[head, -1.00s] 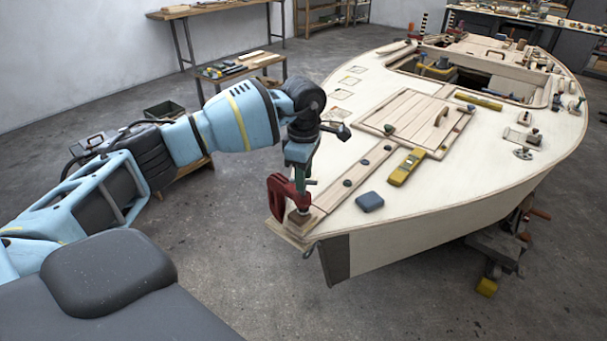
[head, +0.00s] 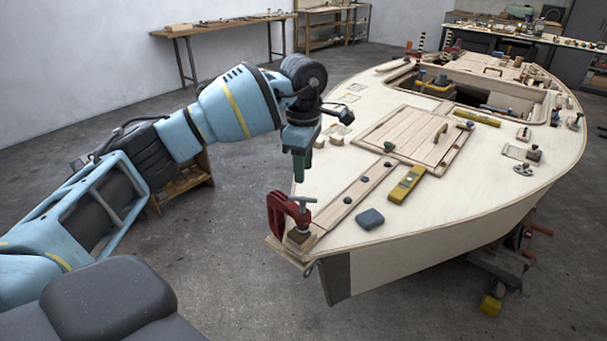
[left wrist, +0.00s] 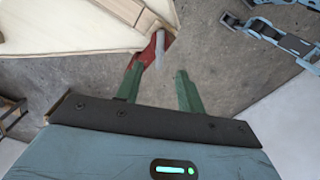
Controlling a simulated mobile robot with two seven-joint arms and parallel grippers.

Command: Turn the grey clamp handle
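A red clamp (head: 279,212) grips a small wooden block (head: 299,236) at the boat's bow tip. The red clamp (left wrist: 145,57) and the grey handle (left wrist: 160,50) show just beyond the fingertips there.
Open concrete floor lies left of the bow. A workbench (head: 220,24) stands at the back wall.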

